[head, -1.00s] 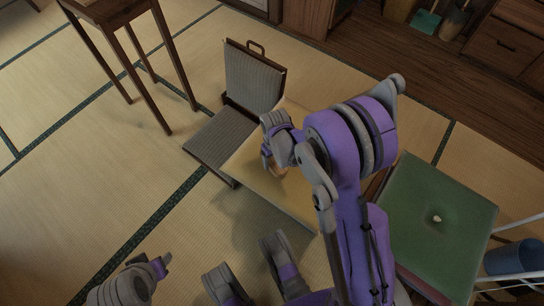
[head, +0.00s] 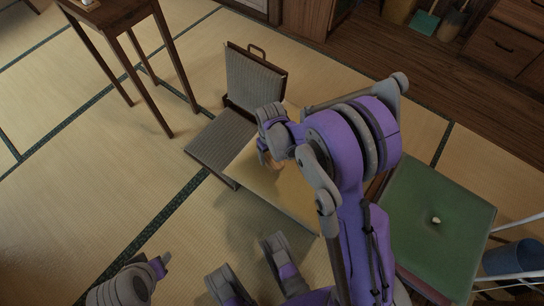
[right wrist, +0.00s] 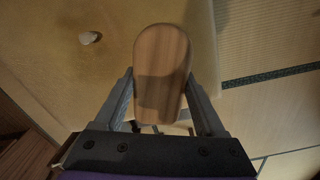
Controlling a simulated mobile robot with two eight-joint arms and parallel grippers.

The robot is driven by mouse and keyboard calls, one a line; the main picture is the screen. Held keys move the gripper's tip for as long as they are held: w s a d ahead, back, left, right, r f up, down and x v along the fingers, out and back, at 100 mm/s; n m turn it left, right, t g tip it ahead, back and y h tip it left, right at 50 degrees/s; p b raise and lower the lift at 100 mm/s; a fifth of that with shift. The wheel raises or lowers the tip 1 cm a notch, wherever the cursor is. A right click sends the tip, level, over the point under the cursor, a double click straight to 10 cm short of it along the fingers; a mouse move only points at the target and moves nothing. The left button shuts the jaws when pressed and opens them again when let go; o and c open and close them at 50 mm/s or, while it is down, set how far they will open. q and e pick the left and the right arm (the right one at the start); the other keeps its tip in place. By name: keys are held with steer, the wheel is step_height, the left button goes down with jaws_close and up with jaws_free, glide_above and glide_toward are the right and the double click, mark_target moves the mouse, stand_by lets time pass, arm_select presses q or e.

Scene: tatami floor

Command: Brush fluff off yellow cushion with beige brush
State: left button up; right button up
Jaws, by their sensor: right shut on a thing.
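The yellow cushion (head: 280,194) lies on the floor mid-picture in the head view, partly hidden by my right arm. It also shows in the right wrist view (right wrist: 60,75). A small pale tuft of fluff (right wrist: 90,38) lies on it, left of the brush in that view. My right gripper (head: 270,148) is shut on the beige wooden brush (right wrist: 161,70), over the cushion. The brush back faces the wrist camera and its bristles are hidden; I cannot tell whether they touch. What looks like my left gripper (head: 157,270) is low at left, away from the cushion; its jaws are unclear.
A legless floor chair (head: 222,142) adjoins the cushion's upper left. A green cushion (head: 440,200) with a pale tuft is at right, near a blue bin (head: 514,258). A tall wooden table (head: 115,12) stands upper left. Tatami at left is clear.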

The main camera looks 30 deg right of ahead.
steer(key=shift+r+p, duration=1.25)
steer(key=shift+r, duration=1)
steer(key=shift+a, duration=0.15)
